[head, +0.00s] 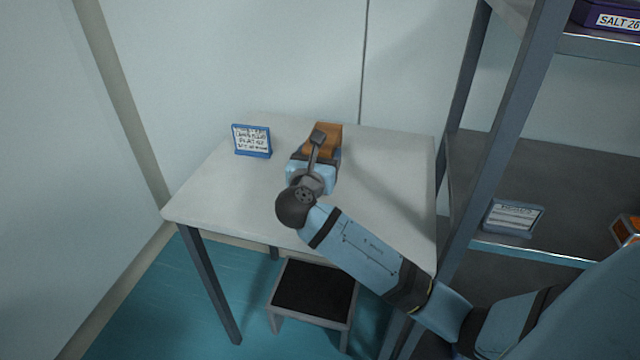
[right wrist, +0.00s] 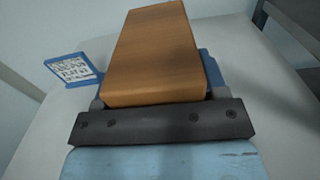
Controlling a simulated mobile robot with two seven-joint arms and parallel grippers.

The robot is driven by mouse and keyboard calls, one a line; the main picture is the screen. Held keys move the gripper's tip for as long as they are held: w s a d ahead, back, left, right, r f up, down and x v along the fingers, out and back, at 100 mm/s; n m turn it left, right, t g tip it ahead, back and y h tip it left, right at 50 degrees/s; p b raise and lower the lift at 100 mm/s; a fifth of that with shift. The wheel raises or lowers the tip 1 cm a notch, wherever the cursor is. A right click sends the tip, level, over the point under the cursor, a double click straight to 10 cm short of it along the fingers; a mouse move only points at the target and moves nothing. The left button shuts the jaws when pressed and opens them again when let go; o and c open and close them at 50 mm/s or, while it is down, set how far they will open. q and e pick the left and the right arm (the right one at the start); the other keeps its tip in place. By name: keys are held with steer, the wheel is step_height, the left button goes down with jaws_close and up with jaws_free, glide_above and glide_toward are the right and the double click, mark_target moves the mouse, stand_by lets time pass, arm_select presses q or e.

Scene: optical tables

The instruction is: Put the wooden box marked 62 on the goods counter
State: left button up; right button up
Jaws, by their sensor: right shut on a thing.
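A wooden box (head: 330,132) is at the far part of a small pale table (head: 394,190). My right gripper (head: 318,150) reaches over the table from the right and is shut on the box. In the right wrist view the wooden box (right wrist: 155,50) stretches away from the gripper (right wrist: 158,100). No number shows on the faces in view, and I cannot tell whether the box touches the tabletop. My left gripper is not in view.
A small blue-framed sign (head: 252,141) stands on the table left of the box. A grey shelf rack (head: 540,170) stands close on the right, with a sign (head: 513,217) on it. A dark-topped step stool (head: 314,290) is under the table's front edge. The tabletop's left front is clear.

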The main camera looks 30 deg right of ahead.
step_height(320, 180, down, 7)
steer(key=shift+r+b, duration=0.1)
steer(key=shift+b, duration=0.5)
steer(key=o, duration=1.2)
steer(key=shift+o, duration=0.2)
steer(key=p+v, duration=0.1)
steer(key=v, duration=1.1)
